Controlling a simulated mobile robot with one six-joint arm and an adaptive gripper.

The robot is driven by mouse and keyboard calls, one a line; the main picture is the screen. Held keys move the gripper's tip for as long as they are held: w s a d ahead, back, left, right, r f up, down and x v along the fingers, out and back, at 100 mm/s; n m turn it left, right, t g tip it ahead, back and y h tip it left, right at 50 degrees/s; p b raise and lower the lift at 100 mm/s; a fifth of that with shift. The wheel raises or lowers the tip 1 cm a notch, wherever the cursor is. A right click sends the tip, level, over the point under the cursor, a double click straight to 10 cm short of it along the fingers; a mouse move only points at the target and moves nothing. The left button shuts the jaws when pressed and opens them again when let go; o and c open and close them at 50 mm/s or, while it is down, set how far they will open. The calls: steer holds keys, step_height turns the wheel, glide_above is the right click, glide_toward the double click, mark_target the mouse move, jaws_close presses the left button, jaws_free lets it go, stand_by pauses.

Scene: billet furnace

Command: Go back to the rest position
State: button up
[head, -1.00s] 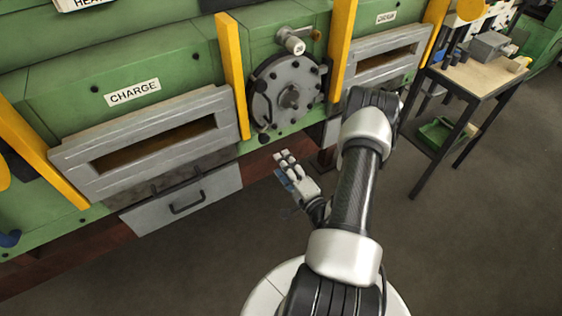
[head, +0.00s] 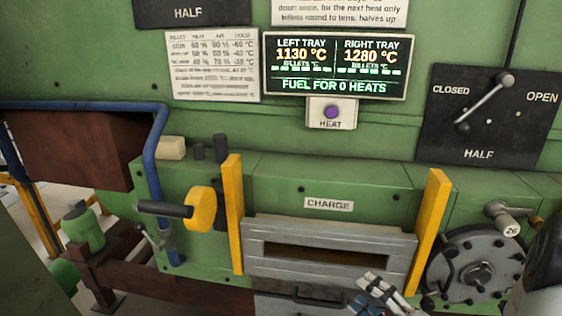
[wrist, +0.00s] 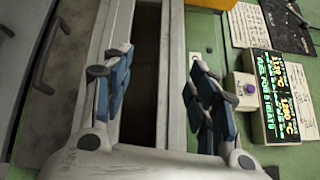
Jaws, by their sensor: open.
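My gripper (head: 378,296) shows at the bottom of the head view, in front of the lower right part of the charge opening's grey frame (head: 330,236). In the wrist view my gripper (wrist: 160,90) is open, with its blue-padded fingers wide apart and nothing between them. The dark slot of the charge opening (wrist: 143,60) lies beyond the fingers. Part of my arm shows at the right edge of the head view.
The green furnace front carries a display (head: 338,66) reading 1130 and 1280 °C, a purple HEAT button (head: 331,112), a lever (head: 486,103) on a CLOSED/HALF/OPEN plate, a yellow handwheel (head: 201,209) and a round grey hatch (head: 474,265). Yellow posts (head: 233,215) flank the charge opening.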

steer(key=s+a+r+n+g+y, duration=0.2)
steer(key=a+g, duration=0.1)
steer(key=a, duration=0.2)
steer(key=s+a+r+n+g+y, duration=0.1)
steer(key=s+a+r+n+g, duration=0.2)
steer(key=a+g, duration=0.15)
steer(key=s+a+n+g+h, duration=0.5)
steer(key=s+a+g, duration=0.2)
steer(key=s, duration=0.5)
steer(key=s+d+r+n+t+h, duration=0.1)
steer(key=s+d+r+t+h, duration=0.2)
steer(key=d+h, duration=0.5)
step_height(320, 180, up, 3)
steer(key=shift+s+d+f+n+t+h, duration=0.2)
steer(key=shift+s+n+t+h, duration=0.2)
steer(key=shift+t+h, duration=0.35)
